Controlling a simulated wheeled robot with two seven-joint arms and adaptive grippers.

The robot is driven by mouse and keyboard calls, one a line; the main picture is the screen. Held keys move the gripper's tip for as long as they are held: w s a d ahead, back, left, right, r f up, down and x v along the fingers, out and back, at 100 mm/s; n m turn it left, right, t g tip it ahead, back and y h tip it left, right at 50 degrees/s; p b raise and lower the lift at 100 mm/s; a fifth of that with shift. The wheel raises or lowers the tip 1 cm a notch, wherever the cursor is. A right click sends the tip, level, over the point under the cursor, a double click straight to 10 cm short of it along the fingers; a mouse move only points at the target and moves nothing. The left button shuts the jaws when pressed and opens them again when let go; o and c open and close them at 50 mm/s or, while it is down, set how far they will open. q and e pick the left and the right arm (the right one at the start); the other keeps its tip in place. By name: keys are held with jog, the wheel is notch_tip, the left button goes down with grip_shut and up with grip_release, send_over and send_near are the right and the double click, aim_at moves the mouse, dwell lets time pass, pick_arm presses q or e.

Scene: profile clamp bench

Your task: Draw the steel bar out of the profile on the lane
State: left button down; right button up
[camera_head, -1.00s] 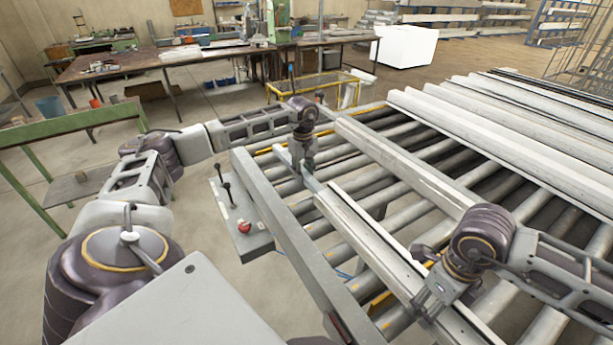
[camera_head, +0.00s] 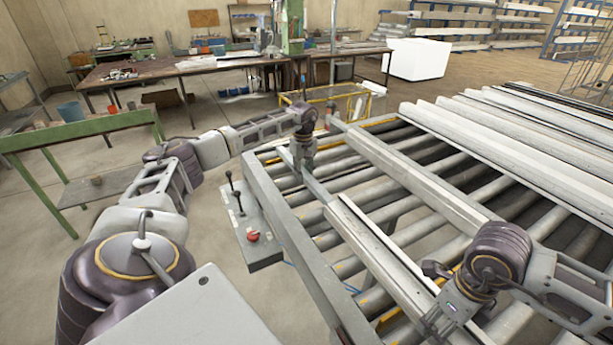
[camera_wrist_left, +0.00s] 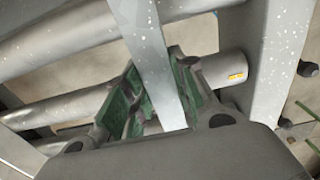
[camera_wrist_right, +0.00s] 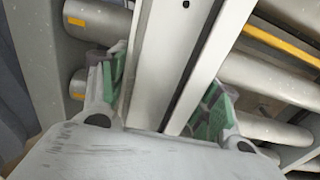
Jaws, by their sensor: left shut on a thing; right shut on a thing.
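The light-grey profile (camera_head: 383,252) lies lengthwise on the roller lane. The steel bar (camera_head: 319,191) sticks out of its far end as a narrow grey strip. My left gripper (camera_head: 304,166) is shut on this exposed part; in the left wrist view the bar (camera_wrist_left: 150,55) runs between its green-padded fingers (camera_wrist_left: 158,108). My right gripper (camera_head: 436,320) is shut on the profile near its close end; in the right wrist view the profile (camera_wrist_right: 175,60) lies between the fingers (camera_wrist_right: 165,105). The rest of the bar is hidden inside the profile.
Another long profile (camera_head: 425,185) lies to the right on the rollers (camera_head: 410,222), with several more (camera_head: 520,130) beyond it. The lane's grey side rail (camera_head: 290,228) runs on the left. A control box (camera_head: 254,246) with a red button and levers stands outside it.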

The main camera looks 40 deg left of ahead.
pick_arm(q)
jog(key=shift+w+a, duration=0.25)
jog(key=shift+a, duration=0.5)
jog(key=shift+w+a, duration=0.2)
jog(key=shift+a, duration=0.55)
jog(key=c, duration=1.1)
grip_release()
jog(key=shift+r, duration=0.1)
jog(key=shift+r, duration=5.9)
